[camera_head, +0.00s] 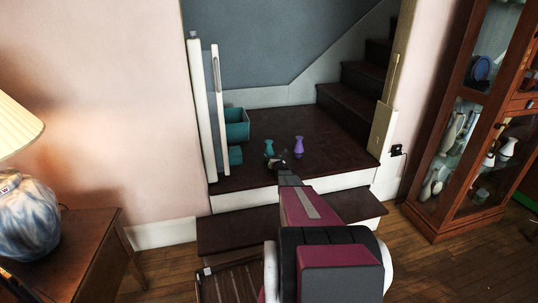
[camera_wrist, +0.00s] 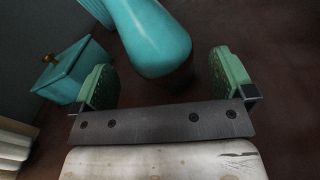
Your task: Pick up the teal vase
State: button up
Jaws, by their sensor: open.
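The teal vase (camera_head: 269,146) stands upright on the dark stair landing in the head view, just beyond my gripper (camera_head: 276,161). In the wrist view the teal vase (camera_wrist: 152,38) is large, its rounded part near and between the two green finger pads. My gripper (camera_wrist: 165,82) is open, with a finger on each side and a gap to the vase on both sides. The vase's top is cut off by the wrist view's upper edge.
A purple vase (camera_head: 298,145) stands right of the teal one. Teal boxes (camera_head: 236,124) sit by the white post at left; a lidded one (camera_wrist: 76,72) is near my left finger in the wrist view. Stairs (camera_head: 357,94) rise behind; a glass cabinet (camera_head: 446,222) stands at right.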

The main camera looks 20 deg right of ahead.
aim_at(269, 153)
jog(key=w, duration=0.4)
jog(key=shift+w+d+r, duration=0.1)
jog(key=shift+w+r, duration=0.1)
jog(key=shift+w, duration=0.2)
jog(key=c, duration=1)
jog(key=shift+r, duration=0.1)
